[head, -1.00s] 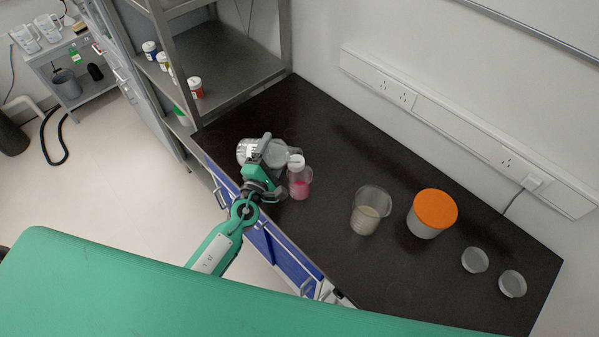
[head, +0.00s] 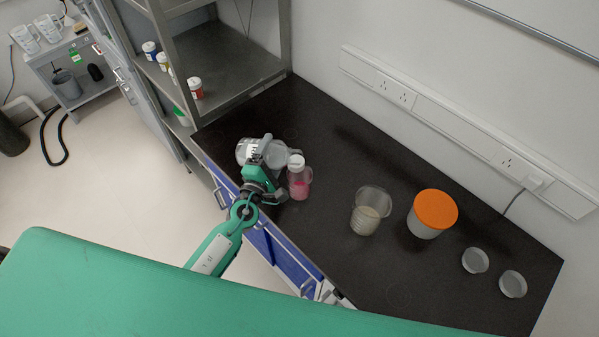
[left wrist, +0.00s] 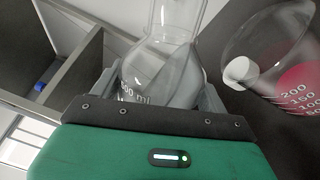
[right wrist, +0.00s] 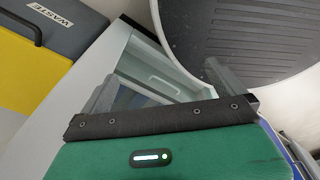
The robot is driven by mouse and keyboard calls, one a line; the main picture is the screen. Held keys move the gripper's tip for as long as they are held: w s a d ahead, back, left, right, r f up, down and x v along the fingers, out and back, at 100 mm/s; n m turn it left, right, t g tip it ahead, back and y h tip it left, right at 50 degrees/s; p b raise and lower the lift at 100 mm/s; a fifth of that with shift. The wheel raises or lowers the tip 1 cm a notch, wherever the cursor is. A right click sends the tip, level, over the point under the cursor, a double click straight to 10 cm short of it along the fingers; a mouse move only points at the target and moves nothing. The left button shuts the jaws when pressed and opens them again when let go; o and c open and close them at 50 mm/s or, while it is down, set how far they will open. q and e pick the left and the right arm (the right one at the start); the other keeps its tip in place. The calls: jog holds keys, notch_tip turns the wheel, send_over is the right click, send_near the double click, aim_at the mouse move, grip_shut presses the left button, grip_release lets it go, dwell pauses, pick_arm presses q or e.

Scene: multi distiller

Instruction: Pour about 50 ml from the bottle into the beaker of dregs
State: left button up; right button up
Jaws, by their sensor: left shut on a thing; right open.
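My left gripper (head: 262,152) is shut on a clear glass vessel (head: 247,150) at the left end of the dark bench. In the left wrist view this vessel (left wrist: 160,75) has a narrower neck and a 500 ml mark; I cannot tell its contents. A beaker (head: 368,212) with cloudy beige liquid stands mid-bench, apart from the gripper. My right gripper (right wrist: 160,85) is open and empty, away from these things.
A tub with an orange lid (head: 434,209) stands right of the beaker, then two small clear dishes (head: 475,260) near the bench's right end. A metal shelf (head: 225,65) with small jars rises behind the left end. The bench behind the beaker is clear.

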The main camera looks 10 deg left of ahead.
pick_arm(q)
jog(key=shift+a+m, duration=0.2)
jog(key=shift+m, duration=0.6)
dwell(1.4)
jog(key=shift+m+p, duration=0.5)
dwell(1.9)
